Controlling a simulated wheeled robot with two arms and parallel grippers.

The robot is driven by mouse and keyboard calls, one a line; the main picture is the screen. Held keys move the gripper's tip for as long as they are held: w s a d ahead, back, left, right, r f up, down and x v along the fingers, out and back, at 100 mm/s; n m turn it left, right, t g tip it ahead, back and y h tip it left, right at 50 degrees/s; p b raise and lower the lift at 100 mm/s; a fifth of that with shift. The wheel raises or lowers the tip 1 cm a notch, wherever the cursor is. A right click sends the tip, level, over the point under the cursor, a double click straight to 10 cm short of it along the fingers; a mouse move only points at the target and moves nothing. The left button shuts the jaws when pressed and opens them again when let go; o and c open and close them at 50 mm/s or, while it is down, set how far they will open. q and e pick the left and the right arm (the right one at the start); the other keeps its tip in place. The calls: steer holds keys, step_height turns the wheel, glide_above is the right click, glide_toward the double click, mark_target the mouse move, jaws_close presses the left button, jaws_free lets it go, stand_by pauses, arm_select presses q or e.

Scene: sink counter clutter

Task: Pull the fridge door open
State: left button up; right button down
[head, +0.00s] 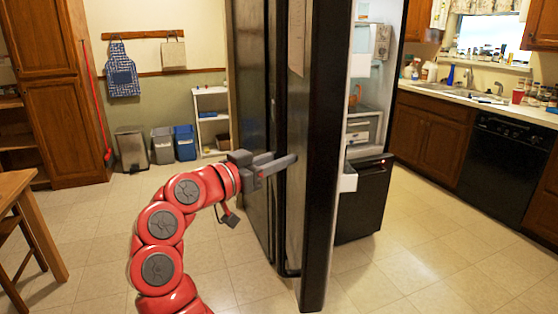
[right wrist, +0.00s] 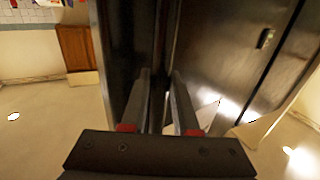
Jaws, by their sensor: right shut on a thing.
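The black fridge door (head: 322,150) stands open, its edge toward me in the head view, with the lit white interior (head: 365,100) showing to its right. A long dark vertical handle (head: 280,230) runs down the door's outer face. My right gripper (head: 284,163), on the red arm, reaches the handle from the left and is shut on it. In the right wrist view the two fingers (right wrist: 160,85) sit on either side of a dark upright bar; the exact contact is hard to see. My left gripper is not in view.
A black freezer drawer (head: 363,200) is below the fridge interior. A counter with a sink (head: 465,92) and a black dishwasher (head: 505,165) stand at right. Bins (head: 162,146) and a white shelf (head: 211,115) stand at the back left. A wooden table (head: 35,225) is at left. Tiled floor is clear.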

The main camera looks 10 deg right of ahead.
steer(key=shift+r, duration=0.25)
steer(key=c, duration=1)
jaws_free()
steer(key=shift+w, duration=0.1)
steer(key=o, duration=0.3)
steer(key=shift+w+f, duration=0.15)
steer(key=shift+f, duration=0.05)
steer(key=v, duration=1.7)
steer(key=shift+s+a, duration=0.2)
